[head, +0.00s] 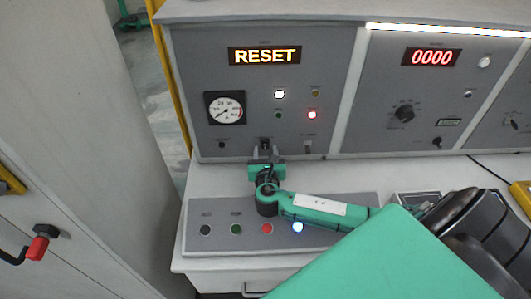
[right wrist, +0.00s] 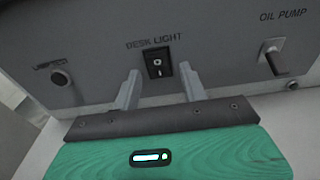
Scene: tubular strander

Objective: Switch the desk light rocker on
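The desk light rocker (right wrist: 157,64) is a small black switch with white marks under the "DESK LIGHT" label on the grey panel. It shows in the head view (head: 265,143) low on the left panel. My right gripper (head: 266,154) is in front of it. Its two fingers (right wrist: 160,82) are spread apart in the right wrist view, one at each side of the rocker, with nothing between them. I cannot tell whether the fingertips touch the panel. My left gripper is not in view.
An oil pump switch (right wrist: 272,60) is to the rocker's right and a round knob (right wrist: 61,77) to its left. A button box (head: 219,237) with several buttons lies below my right arm. An amber "RESET" display (head: 265,56) and a gauge (head: 225,108) are above.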

